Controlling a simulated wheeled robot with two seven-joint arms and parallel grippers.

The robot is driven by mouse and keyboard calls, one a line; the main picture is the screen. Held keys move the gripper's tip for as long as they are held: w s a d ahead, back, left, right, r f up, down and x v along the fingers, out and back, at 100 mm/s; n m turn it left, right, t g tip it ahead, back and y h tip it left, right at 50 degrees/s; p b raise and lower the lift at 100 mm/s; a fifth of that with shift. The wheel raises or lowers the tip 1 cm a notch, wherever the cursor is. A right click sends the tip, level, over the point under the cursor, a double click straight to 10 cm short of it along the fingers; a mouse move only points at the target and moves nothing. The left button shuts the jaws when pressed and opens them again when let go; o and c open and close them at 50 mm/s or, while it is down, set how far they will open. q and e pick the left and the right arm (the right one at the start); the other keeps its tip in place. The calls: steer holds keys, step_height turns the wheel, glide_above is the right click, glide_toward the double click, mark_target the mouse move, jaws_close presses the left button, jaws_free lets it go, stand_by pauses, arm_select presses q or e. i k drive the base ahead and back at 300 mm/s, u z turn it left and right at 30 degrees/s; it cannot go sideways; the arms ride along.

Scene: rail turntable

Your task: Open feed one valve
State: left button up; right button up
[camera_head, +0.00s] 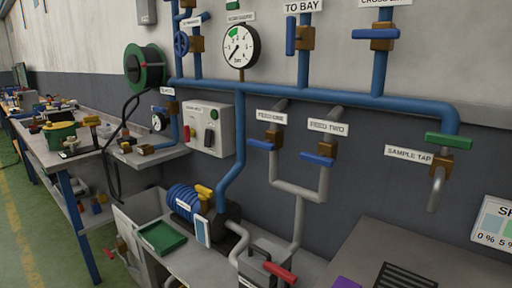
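The feed one valve (273,136) is a brass-brown body on a grey pipe, right of the upright blue pipe, under a white label that seems to read FEED ONE (270,117). Its blue lever handle (261,145) lies nearly horizontal, across the vertical pipe, pointing left. To its right is a similar valve (327,149) under the FEED TWO label (328,126), with its blue handle (317,160) also across the pipe. Both grey branches join below into one pipe (298,210). Neither of my grippers is in view.
A pressure gauge (239,46), a grey switch box (208,130) and other valves are on the wall. A blue motor (186,202) and green tray (162,237) sit below. A grey bench (350,255) stands at lower right; a long workbench (45,155) at left. Space before feed one looks clear.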

mark_target(267, 145)
steer(key=u, duration=0.5)
steer(key=k, duration=0.6)
steer(key=u, duration=1.15)
steer(key=i, duration=1.4)
steer(key=z, duration=0.9)
steer(key=i, duration=1.1)
steer(key=z, duration=1)
